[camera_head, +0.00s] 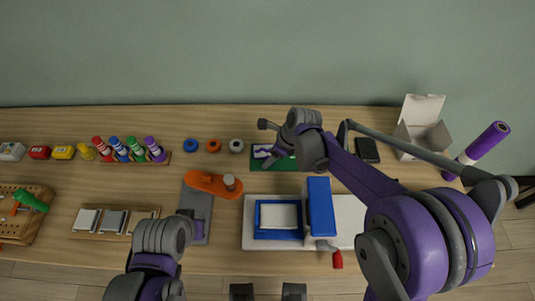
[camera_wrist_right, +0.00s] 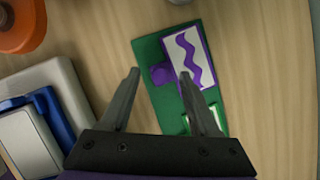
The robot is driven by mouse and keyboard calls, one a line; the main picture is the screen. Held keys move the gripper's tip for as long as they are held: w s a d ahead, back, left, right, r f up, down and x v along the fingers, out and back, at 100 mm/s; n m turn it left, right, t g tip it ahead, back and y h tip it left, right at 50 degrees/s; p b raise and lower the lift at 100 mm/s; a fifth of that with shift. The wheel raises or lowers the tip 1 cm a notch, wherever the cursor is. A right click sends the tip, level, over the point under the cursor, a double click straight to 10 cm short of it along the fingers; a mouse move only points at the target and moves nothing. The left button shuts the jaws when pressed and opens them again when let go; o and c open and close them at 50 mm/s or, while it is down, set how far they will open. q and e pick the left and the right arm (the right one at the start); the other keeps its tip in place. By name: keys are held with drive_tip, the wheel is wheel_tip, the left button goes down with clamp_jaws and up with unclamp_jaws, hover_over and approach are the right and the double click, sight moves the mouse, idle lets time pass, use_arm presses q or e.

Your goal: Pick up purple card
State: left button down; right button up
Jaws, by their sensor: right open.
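The purple card (camera_wrist_right: 189,56) is white with a purple border and a purple wavy line. It lies on a green board (camera_wrist_right: 152,55), with a round purple piece (camera_wrist_right: 160,75) at its left side. The card also shows in the head view (camera_head: 262,150). My right gripper (camera_wrist_right: 160,82) is open above the board. The round piece appears between its fingertips, and the right finger overlaps the card's lower edge. In the head view my right gripper (camera_head: 266,143) is over the board. My left arm shows at bottom left, but its gripper is not visible.
A white-and-green card (camera_wrist_right: 187,122) is partly behind the right finger. A blue-and-white press (camera_head: 319,205) stands in front of the board. An orange-handled tool (camera_head: 208,184) is to the left, tape rolls (camera_head: 213,145) sit nearby, and a black item (camera_head: 367,151) lies right.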

drive_tip(key=shift+a+f, duration=0.15)
drive_tip(key=shift+f, duration=0.2)
drive_tip(key=shift+c, duration=0.4)
clamp_jaws()
